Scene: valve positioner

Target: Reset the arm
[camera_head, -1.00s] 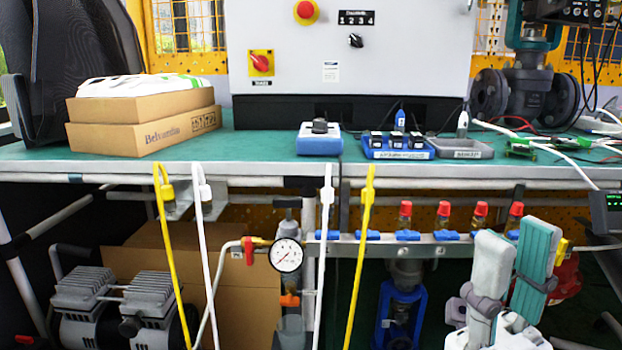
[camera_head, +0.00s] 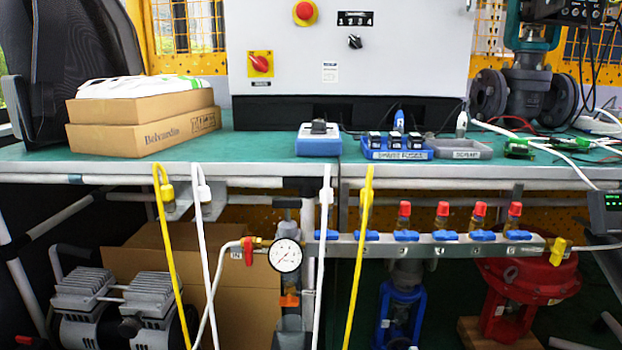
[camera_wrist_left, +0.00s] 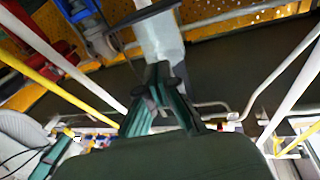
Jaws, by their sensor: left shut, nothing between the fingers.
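In the left wrist view my left gripper (camera_wrist_left: 160,78) is shut, its dark green fingers meeting at the tips with nothing held between them. Behind the fingertips a pale grey upright shape (camera_wrist_left: 160,40) is seen, too blurred to name. Neither of my grippers shows in the head view now. A teal and pale part at the lower left of the left wrist view is cut off, and I cannot tell what it is.
A green-topped bench (camera_head: 262,145) spans the head view. Below it are a blue-handled valve manifold (camera_head: 430,244), a pressure gauge (camera_head: 285,255), a red actuator (camera_head: 528,285) and a compressor (camera_head: 95,305). White and yellow hoses (camera_head: 359,255) hang over the front edge.

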